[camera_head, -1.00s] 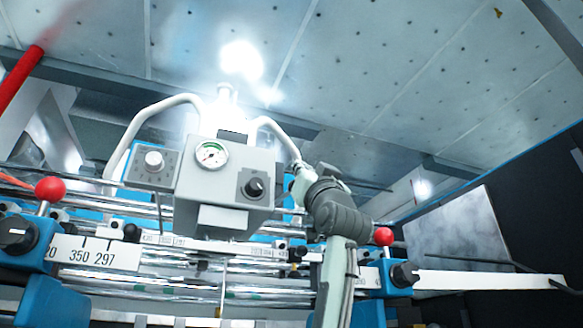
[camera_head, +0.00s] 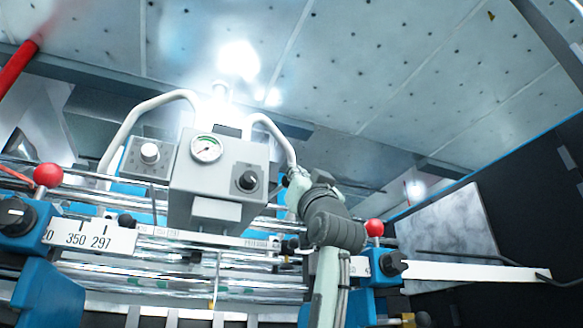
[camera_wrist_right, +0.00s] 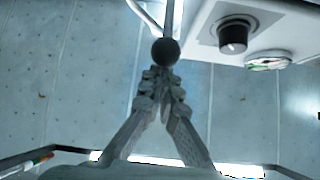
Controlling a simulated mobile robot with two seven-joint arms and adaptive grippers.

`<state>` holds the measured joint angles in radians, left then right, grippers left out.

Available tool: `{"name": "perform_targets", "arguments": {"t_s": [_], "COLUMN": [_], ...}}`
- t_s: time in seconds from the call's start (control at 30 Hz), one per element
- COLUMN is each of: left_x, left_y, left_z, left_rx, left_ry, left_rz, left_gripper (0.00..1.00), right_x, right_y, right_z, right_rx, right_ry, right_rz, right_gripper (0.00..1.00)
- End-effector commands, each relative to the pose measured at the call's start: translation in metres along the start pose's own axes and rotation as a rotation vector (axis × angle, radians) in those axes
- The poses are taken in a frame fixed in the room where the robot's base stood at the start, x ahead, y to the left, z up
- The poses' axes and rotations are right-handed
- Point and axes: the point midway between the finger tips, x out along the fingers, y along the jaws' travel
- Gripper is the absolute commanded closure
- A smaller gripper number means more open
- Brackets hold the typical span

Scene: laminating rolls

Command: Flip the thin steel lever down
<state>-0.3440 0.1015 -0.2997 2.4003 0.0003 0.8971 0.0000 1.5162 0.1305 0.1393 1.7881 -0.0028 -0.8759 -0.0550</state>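The thin steel lever (camera_wrist_right: 169,18) shows in the right wrist view as a slim rod ending in a dark ball knob (camera_wrist_right: 165,52). My right gripper (camera_wrist_right: 162,74) has its two fingers drawn together just below the ball. The ball is right at the fingertips; I cannot tell whether they touch. In the head view my right gripper (camera_head: 294,183) is beside the right side of the grey control box (camera_head: 218,180), largely covered by my own wrist. My left gripper is not in view.
The box carries a round gauge (camera_head: 206,148) and a black knob (camera_head: 248,180). A bent white pipe (camera_head: 277,133) runs down close to my right gripper. Chrome rollers (camera_head: 180,275) and a red ball handle (camera_head: 374,228) lie below and to the right.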

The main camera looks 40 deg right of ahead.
Motion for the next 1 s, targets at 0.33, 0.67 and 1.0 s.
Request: {"name": "perform_targets", "arguments": {"t_s": [0.33,0.67,1.0], "left_x": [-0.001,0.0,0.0], "left_y": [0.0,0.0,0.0], "left_z": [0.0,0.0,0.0], "left_rx": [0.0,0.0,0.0], "left_ry": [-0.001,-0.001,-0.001], "left_rz": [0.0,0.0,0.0], "left_gripper": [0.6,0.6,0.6], "right_x": [-0.048,-0.095,-0.11], "right_y": [-0.004,-0.011,-0.014], "right_z": [-0.022,-0.077,-0.093], "right_rx": [0.0,0.0,0.0], "right_ry": [0.003,0.006,0.004], "right_rz": [-0.001,-0.001,-0.001], "right_gripper": [1.0,1.0,1.0]}}
